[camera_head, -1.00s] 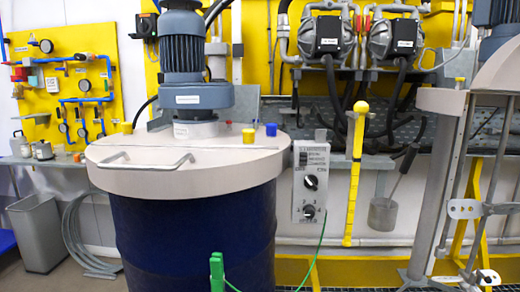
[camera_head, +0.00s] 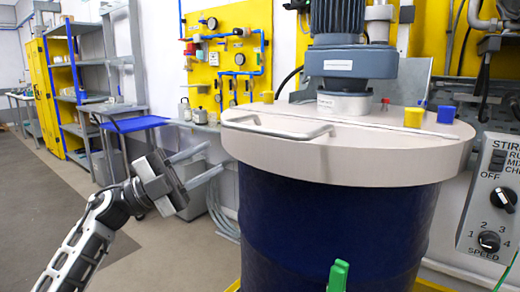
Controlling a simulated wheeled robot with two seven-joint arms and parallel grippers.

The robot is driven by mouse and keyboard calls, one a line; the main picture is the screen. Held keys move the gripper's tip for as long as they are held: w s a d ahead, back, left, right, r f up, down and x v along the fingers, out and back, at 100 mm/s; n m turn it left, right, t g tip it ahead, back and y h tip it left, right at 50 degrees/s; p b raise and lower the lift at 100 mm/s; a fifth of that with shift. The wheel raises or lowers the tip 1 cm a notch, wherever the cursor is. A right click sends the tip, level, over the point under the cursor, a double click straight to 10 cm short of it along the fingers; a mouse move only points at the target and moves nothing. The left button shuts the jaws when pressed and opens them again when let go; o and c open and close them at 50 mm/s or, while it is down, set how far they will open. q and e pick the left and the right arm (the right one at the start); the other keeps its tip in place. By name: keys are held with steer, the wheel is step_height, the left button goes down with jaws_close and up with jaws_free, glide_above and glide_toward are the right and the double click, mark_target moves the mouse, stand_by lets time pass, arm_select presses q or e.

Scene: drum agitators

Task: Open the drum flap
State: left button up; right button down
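A dark blue drum (camera_head: 335,232) with a thick white lid (camera_head: 350,160) stands right of the middle. The drum flap (camera_head: 290,142) is the front part of the lid; it lies flat, with a seam behind it. A metal bar handle (camera_head: 278,132) is fixed on top of it at the left. My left gripper (camera_head: 207,163) is left of the drum, a little below the lid's rim. Its two fingers are apart, point right toward the lid and hold nothing. My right gripper is not in view.
A blue motor (camera_head: 350,62) stands on the rear of the lid, near a yellow cap (camera_head: 413,117) and a blue cap (camera_head: 446,114). A control box (camera_head: 493,200) is at the right. A green object (camera_head: 338,276) stands in front of the drum. Open floor lies left.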

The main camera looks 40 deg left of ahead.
mark_target(254, 131)
arm_select(q)
steer(key=s+a+r+m+g+b, duration=0.1)
steer(key=s+a+r+m+g, duration=0.1)
steer(key=s+r+m+g, duration=0.3)
steer(key=shift+t+y, duration=0.4)
steer(key=shift+t, duration=0.3)
steer(key=x, duration=0.5)
steer(key=p+x, duration=0.1)
steer(key=x, duration=0.4)
steer(key=f+x, duration=0.1)
steer(key=x, duration=0.4)
steer(key=shift+s+d+p, duration=0.15)
steer(key=shift+d+p, duration=0.15)
steer(key=shift+d, duration=0.1)
jaws_close()
